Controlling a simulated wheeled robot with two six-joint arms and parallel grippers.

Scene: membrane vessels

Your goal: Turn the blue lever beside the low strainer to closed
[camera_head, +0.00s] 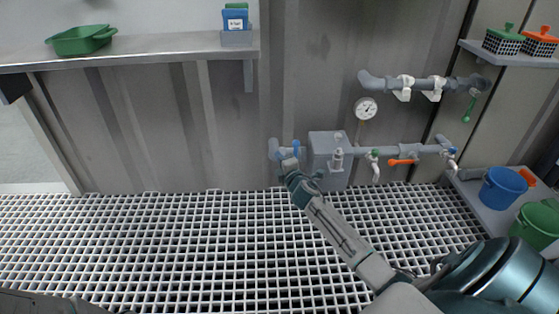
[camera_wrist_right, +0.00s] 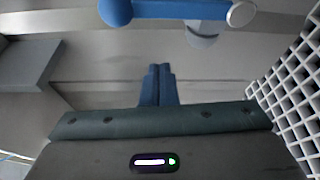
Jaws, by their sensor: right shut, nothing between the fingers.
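The blue lever (camera_head: 296,149) is on the low pipe, just left of a grey box-shaped body (camera_head: 322,146) in the head view. It looks roughly upright there, crosswise to the pipe. In the right wrist view a blue lever (camera_wrist_right: 170,10) spans the top edge, with a rounded end at left and a pale round cap at right. My right gripper (camera_head: 288,166) is just below the lever in the head view. Its fingertips (camera_wrist_right: 157,76) are shut together, empty, and apart from the lever. I cannot tell for certain which fitting is the strainer. My left gripper is not seen.
The low pipe also carries a green-handled tap (camera_head: 374,155), an orange lever (camera_head: 403,161) and a small blue-topped tap (camera_head: 453,152). A gauge (camera_head: 366,108) stands above. Blue (camera_head: 503,188) and green (camera_head: 538,224) buckets are at right.

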